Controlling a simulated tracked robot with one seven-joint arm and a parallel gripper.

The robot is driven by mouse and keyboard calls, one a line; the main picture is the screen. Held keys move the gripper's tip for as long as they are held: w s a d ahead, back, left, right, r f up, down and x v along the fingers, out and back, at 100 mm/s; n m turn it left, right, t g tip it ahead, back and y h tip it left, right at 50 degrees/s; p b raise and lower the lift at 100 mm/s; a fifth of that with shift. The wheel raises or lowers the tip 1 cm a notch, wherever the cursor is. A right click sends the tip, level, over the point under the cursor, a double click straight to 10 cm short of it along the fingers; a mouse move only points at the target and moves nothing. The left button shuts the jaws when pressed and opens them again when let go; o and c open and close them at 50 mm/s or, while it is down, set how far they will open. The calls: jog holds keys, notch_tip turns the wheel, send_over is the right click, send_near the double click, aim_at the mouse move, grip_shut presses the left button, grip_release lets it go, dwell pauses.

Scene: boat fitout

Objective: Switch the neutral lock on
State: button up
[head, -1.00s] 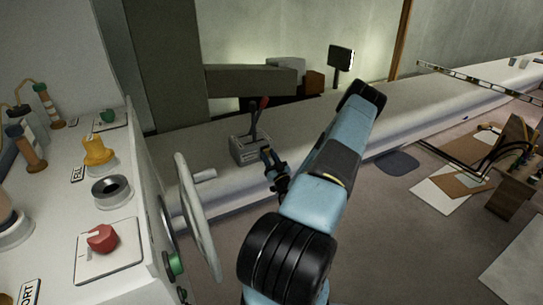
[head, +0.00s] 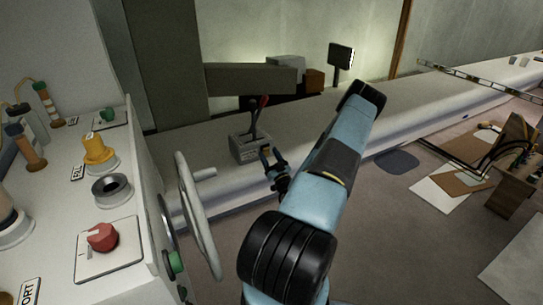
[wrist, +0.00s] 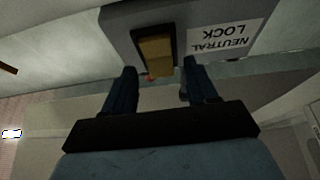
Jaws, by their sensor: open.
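The neutral lock is a yellow rocker switch (wrist: 155,54) in a dark frame on a grey box, seen in the wrist view beside an upside-down label (wrist: 223,38) reading NEUTRAL LOCK. In the head view the grey control box (head: 248,148) with black levers, one red-tipped, stands on the ledge. My gripper (head: 268,152) is at the box's front right side. In the wrist view my gripper (wrist: 161,73) is open and empty, its two dark fingers on either side of the rocker's lower end. I cannot tell whether the fingertips touch the box.
A steering wheel (head: 195,215) and a console with a red knob (head: 102,237) and a yellow knob (head: 98,150) stand to the left. A grey beam (head: 250,79) runs behind the levers. The ledge right of the box is largely clear.

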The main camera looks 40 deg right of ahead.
jog(key=v, duration=1.3)
jog(key=shift+s, duration=0.3)
